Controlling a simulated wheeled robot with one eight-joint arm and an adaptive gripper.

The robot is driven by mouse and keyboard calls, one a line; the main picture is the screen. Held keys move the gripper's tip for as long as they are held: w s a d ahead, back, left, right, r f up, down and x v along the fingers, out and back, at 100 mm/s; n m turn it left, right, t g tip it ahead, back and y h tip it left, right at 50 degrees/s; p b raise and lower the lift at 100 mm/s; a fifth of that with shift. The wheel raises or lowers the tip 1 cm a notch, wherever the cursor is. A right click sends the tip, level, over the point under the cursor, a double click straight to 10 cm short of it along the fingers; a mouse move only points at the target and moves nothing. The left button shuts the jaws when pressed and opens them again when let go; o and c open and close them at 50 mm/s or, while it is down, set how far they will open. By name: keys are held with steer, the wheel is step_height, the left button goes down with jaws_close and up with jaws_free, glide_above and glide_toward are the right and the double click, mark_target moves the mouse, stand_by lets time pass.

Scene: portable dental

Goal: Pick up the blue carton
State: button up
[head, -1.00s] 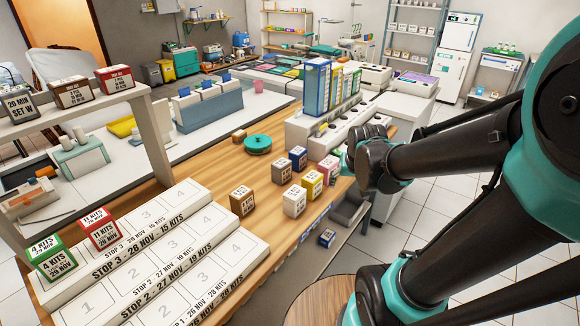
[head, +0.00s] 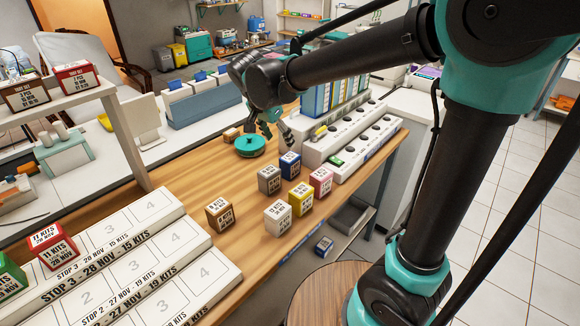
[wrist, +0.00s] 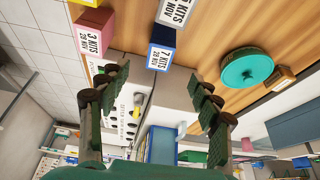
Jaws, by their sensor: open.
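A blue carton (head: 290,165) with a white label stands on the wooden bench, between a grey carton and a pink one. In the wrist view the blue carton (wrist: 160,57) shows its label reading 7 KITS, 28 NOV, just beyond the space between my fingertips. My gripper (head: 278,132) is open and empty, above and behind the carton in the head view. In the wrist view its two fingers (wrist: 157,82) are spread wide and apart from the carton. A second blue carton (head: 324,244) sits low, below the bench's front edge.
Grey (head: 270,179), yellow (head: 301,198), pink (head: 320,181), white (head: 278,217) and brown (head: 219,214) cartons stand close by. A teal round object (head: 250,146) lies behind left. A white stepped rack (head: 345,140) is at right.

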mark_target(288, 159)
steer(key=x, duration=0.9)
steer(key=shift+f, duration=0.25)
steer(key=shift+x, duration=2.65)
steer(key=shift+w+a, duration=0.1)
steer(key=shift+w, duration=0.05)
steer(key=c, duration=1.3)
steer(key=shift+r, duration=0.1)
